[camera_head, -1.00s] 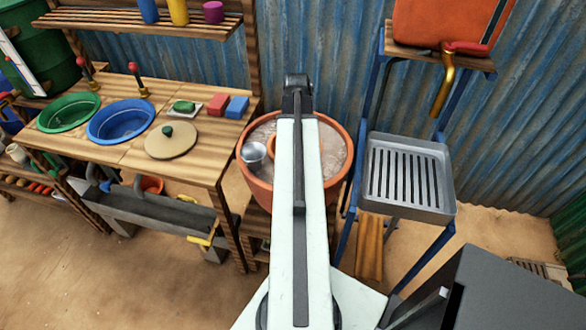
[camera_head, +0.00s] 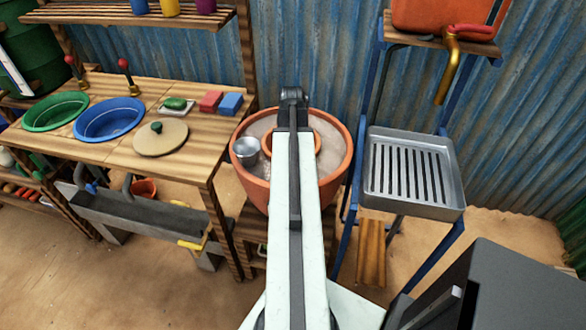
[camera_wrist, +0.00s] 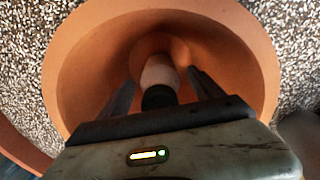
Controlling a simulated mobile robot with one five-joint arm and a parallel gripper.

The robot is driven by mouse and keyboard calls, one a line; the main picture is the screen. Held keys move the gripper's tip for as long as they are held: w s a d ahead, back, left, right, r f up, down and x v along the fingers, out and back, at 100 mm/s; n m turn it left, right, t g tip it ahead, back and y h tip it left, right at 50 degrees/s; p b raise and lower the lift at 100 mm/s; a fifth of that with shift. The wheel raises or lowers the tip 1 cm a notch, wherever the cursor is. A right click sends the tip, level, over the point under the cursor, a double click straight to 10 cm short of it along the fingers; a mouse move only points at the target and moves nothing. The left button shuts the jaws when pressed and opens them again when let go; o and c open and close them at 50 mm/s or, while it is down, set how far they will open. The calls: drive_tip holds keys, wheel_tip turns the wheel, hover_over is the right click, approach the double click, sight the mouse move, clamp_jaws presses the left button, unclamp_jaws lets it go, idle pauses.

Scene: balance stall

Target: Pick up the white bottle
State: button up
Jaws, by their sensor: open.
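The white bottle (camera_wrist: 158,71), pale with a dark cap (camera_wrist: 158,97), shows in the wrist view inside a round terracotta pot (camera_wrist: 85,55). My gripper (camera_wrist: 161,78) is open, its two dark fingers pointing into the pot, one on each side of the bottle in the picture. I cannot tell how far down the fingers reach beside it. No contact is visible. In the head view my arm covers the bottle and gripper; only part of the inner pot's rim (camera_head: 319,143) shows, inside the large terracotta basin (camera_head: 345,170).
The basin holds pale grit and a metal cup (camera_head: 246,151). To the left is a wooden counter (camera_head: 205,160) with a green bowl (camera_head: 55,111), blue bowl (camera_head: 108,120) and round lid (camera_head: 160,139). To the right is a slotted metal tray (camera_head: 455,195). Corrugated wall (camera_head: 320,50) stands behind.

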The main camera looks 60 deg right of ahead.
clamp_jaws()
drive_tip(key=shift+r, duration=0.1)
wheel_tip(320, 180, up, 10)
drive_tip(key=p, duration=1)
drive_tip(key=shift+r, duration=0.15)
